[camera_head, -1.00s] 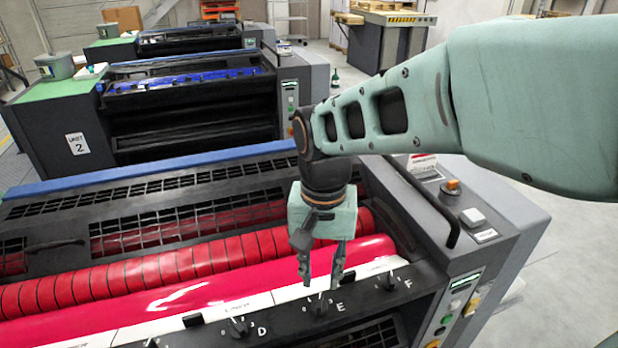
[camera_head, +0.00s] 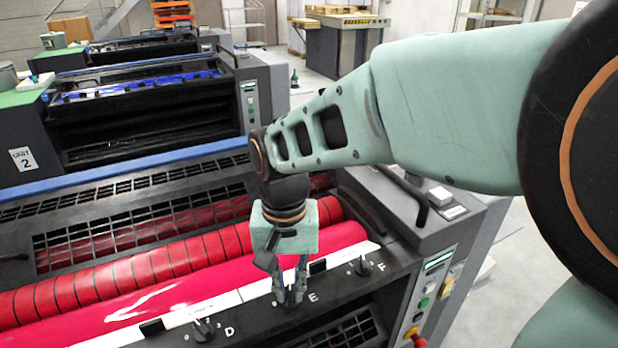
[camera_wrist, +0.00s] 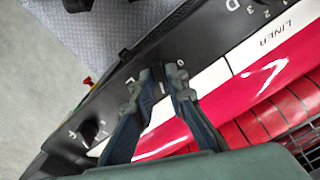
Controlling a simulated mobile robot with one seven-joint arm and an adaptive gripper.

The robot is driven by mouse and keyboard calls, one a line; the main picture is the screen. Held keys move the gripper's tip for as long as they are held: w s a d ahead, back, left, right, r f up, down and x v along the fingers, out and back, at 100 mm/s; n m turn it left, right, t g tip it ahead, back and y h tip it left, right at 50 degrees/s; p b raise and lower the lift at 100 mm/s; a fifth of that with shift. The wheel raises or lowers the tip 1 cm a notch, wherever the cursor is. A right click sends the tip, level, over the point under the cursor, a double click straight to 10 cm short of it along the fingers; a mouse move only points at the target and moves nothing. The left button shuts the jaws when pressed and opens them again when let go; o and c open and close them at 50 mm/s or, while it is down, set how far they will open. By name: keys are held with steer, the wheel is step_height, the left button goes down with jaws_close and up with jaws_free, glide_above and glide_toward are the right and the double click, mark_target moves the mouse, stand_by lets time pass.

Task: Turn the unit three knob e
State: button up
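Unit three is the near press, with a black knob panel (camera_head: 336,283) below its red roller. The letter E (camera_head: 314,297) is printed just right of my gripper (camera_head: 290,292), whose fingertips are down at the panel. The fingers mostly hide knob e in the head view. In the wrist view my gripper (camera_wrist: 160,84) has its fingers drawn close together, with a small part of knob e (camera_wrist: 158,74) between the tips. It looks shut on that knob. The knob's exact pointer direction is hard to see.
Knob D (camera_head: 203,328) is to the left on the same panel and knob F (camera_head: 362,266) to the right; both are clear of my fingers. A control box with coloured buttons (camera_head: 424,302) stands right of the panel. The red roller (camera_head: 160,306) lies behind the knobs.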

jaws_close()
steer(key=shift+r, duration=0.1)
steer(key=shift+n, duration=0.3)
steer(key=n+p, duration=0.1)
steer(key=n, duration=0.3)
steer(key=shift+w+r+n, duration=0.1)
steer(key=shift+n, duration=0.2)
steer(key=n+p, duration=0.1)
steer(key=n, duration=0.5)
steer(key=n+p, duration=0.2)
steer(key=n, duration=0.2)
steer(key=shift+w+r+n, duration=0.1)
steer(key=shift+n, duration=0.3)
steer(key=shift+a+n+p, duration=0.1)
steer(key=shift+n+p, duration=0.65)
steer(key=shift+n, duration=1.15)
steer(key=shift+o, duration=2.2)
jaws_free()
